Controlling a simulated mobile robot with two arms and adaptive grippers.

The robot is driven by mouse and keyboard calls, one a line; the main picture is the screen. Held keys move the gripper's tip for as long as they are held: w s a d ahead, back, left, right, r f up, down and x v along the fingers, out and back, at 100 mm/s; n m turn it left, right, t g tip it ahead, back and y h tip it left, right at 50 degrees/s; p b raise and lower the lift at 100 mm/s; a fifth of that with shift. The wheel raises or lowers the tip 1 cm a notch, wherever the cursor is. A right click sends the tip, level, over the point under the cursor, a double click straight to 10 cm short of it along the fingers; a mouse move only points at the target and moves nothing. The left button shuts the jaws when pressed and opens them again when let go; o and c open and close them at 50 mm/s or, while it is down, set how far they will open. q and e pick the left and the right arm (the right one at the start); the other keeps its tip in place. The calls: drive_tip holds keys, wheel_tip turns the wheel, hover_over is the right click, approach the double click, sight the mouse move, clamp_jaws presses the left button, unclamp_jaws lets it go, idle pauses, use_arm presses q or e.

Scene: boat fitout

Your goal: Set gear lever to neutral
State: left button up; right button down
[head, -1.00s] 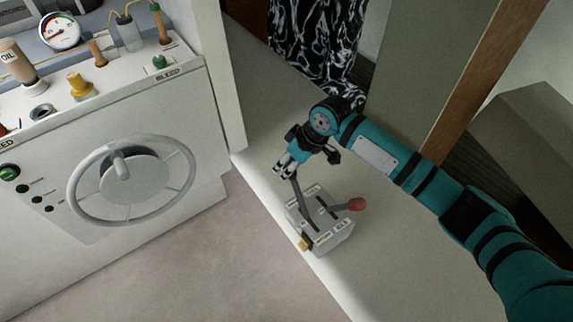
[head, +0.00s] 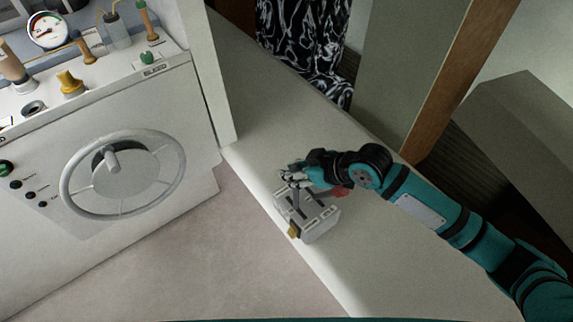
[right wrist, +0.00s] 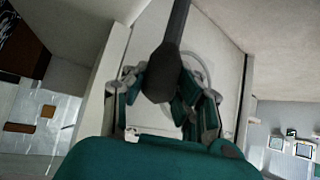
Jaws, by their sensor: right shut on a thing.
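The control box (head: 322,226) is a small grey block on the pale ledge, with two dark slots on top and a yellow part on its front side. A dark lever (head: 296,203) rises from its left slot, close to upright. My right gripper (head: 289,179) is shut on this dark lever near its top. In the right wrist view the lever's thick dark end (right wrist: 163,76) lies between the fingers. A second lever's red knob (head: 341,192) shows behind my right gripper, partly hidden by it. My left gripper is out of view.
A white console with a steering wheel (head: 124,176) stands at the left, with several fittings on top. A white post (head: 211,85) borders it. A patterned black-and-white fabric (head: 301,40) and a wooden post (head: 458,75) stand behind the ledge. The floor in front is clear.

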drive_tip(key=shift+s+d+r+t, duration=0.15)
drive_tip(key=shift+s+d+t, duration=0.2)
drive_tip(key=shift+d+t, duration=0.05)
drive_tip(key=c, duration=1)
unclamp_jaws()
drive_tip(key=shift+c, duration=0.2)
drive_tip(key=v, duration=1.2)
drive_tip(key=shift+w+d, duration=0.1)
drive_tip(key=shift+d, duration=0.05)
drive_tip(key=shift+f, duration=0.25)
